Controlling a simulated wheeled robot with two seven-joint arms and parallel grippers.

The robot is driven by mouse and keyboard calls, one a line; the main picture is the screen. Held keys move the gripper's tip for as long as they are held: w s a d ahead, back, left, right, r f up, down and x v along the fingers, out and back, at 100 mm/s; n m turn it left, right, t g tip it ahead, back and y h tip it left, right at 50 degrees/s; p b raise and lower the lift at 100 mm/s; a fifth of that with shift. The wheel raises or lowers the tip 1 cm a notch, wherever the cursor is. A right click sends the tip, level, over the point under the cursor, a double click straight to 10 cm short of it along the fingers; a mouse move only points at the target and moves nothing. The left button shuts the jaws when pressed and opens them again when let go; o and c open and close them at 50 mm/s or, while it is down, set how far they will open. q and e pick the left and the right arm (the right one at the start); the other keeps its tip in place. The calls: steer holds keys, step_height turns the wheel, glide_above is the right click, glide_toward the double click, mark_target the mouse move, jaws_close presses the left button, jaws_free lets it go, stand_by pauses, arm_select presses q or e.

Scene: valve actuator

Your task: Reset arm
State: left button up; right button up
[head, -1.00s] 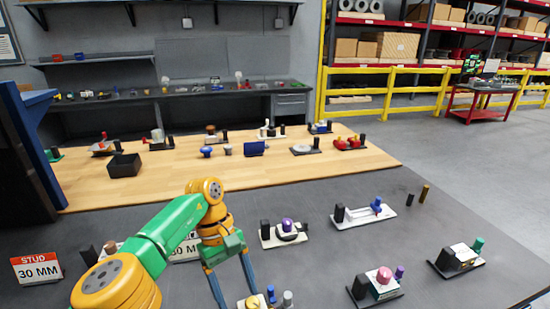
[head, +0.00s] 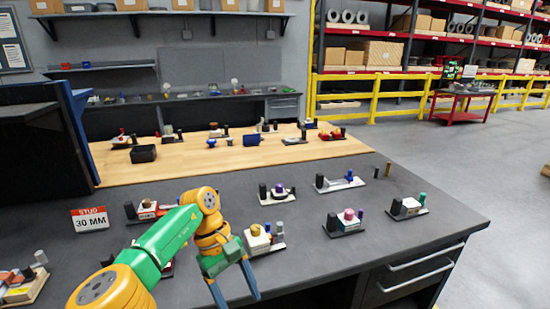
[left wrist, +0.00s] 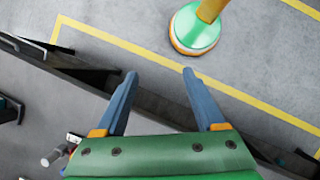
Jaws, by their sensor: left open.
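My left gripper (head: 236,292) is open and empty, pointing down near the front edge of the grey table (head: 300,255). In the left wrist view the open left gripper (left wrist: 160,75) has only floor between its fingers. Several valve-like fixtures stand on the table. One with a yellow knob (head: 258,237) is just right of the gripper, apart from it. Others have a purple knob (head: 279,190), a pink knob (head: 349,214), a blue part (head: 349,176) and a green post (head: 422,199). I cannot tell which one is the task's arm. My right gripper is out of view.
A wooden surface (head: 190,165) behind holds more fixtures and a black bin (head: 143,154). Drawers (head: 410,270) are under the table's right side. Open floor (head: 500,190) lies to the right.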

arm_select(q)
steer(key=w+d+f+n+t+h, duration=0.1)
steer(key=d+f+n+t+h, duration=0.1)
steer(key=d+f+n+h, duration=0.4)
steer(key=w+d+f+n+t+h, duration=0.1)
steer(key=d+f+n+t+h, duration=0.1)
steer(key=d+n+h, duration=0.45)
steer(key=a+f+n+t+y, duration=0.45)
steer(key=f+n, duration=0.35)
steer(key=n, duration=0.5)
steer(key=a+f+n+t+y, duration=0.4)
steer(key=f+n, duration=0.4)
steer(key=n, duration=0.6)
steer(key=s+a+f+n+g+y, duration=0.1)
steer(key=s+a+f+n+y, duration=0.4)
steer(key=s+a+f+n, duration=0.5)
steer(key=s+a+f+n+g+y, duration=0.1)
steer(key=s+a+f+n+g, duration=0.1)
steer(key=s, duration=0.6)
steer(key=s+a+f+n+g+y, duration=0.1)
steer(key=s+a+f+n+g, duration=0.1)
steer(key=s+n, duration=0.3)
steer(key=s+a+f+n+g, duration=0.2)
steer(key=s+f+n+g, duration=0.1)
steer(key=s, duration=0.9)
steer(key=shift+f+n+y, duration=0.4)
steer(key=shift+f+n, duration=0.25)
steer(key=shift+f, duration=0.15)
